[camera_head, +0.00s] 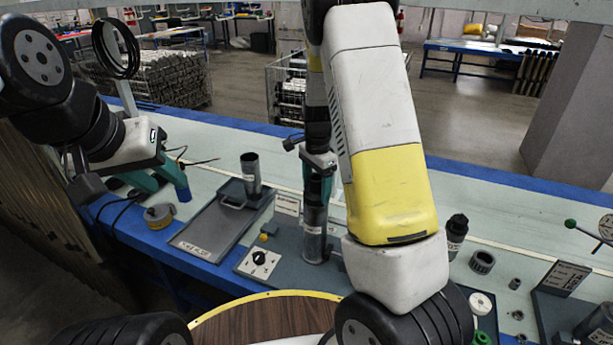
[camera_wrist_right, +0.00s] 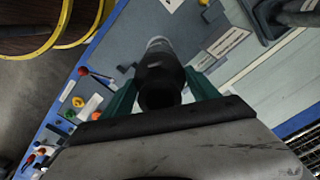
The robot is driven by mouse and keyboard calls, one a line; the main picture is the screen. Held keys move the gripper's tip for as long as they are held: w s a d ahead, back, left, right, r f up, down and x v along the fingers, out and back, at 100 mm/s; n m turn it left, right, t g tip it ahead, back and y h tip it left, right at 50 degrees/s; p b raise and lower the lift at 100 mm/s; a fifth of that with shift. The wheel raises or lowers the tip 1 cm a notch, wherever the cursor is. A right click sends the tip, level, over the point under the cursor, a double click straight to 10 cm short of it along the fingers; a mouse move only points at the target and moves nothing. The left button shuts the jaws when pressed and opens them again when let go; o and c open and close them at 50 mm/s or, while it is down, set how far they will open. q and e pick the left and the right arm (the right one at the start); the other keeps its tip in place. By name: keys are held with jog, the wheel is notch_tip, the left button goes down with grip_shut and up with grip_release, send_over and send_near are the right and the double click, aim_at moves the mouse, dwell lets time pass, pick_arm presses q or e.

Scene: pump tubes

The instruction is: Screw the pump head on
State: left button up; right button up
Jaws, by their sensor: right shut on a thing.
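A grey metal pump tube (camera_head: 315,228) stands upright in a fixture at the middle of the bench. A black pump head (camera_head: 316,187) is at its top, in line with it; I cannot tell how far it is threaded. My right gripper (camera_head: 318,172) points down and is shut on the pump head. In the right wrist view its teal fingers (camera_wrist_right: 162,90) are on both sides of the black head (camera_wrist_right: 160,72), with the lighter tube (camera_wrist_right: 158,43) beyond it. My left gripper (camera_head: 163,187) is at the far left above the bench, fingers apart and empty.
A grey tray (camera_head: 205,238) carries another upright tube (camera_head: 250,173). A black bottle (camera_head: 456,230) and a dark ring (camera_head: 482,262) stand to the right. A yellow-grey tape roll (camera_head: 159,215) lies near the left edge.

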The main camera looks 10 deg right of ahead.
jog(key=shift+m, duration=0.3)
jog(key=m, duration=0.3)
jog(key=shift+m, duration=0.3)
jog(key=shift+m, duration=1.6)
jog(key=m, duration=0.3)
jog(key=o, duration=1.3)
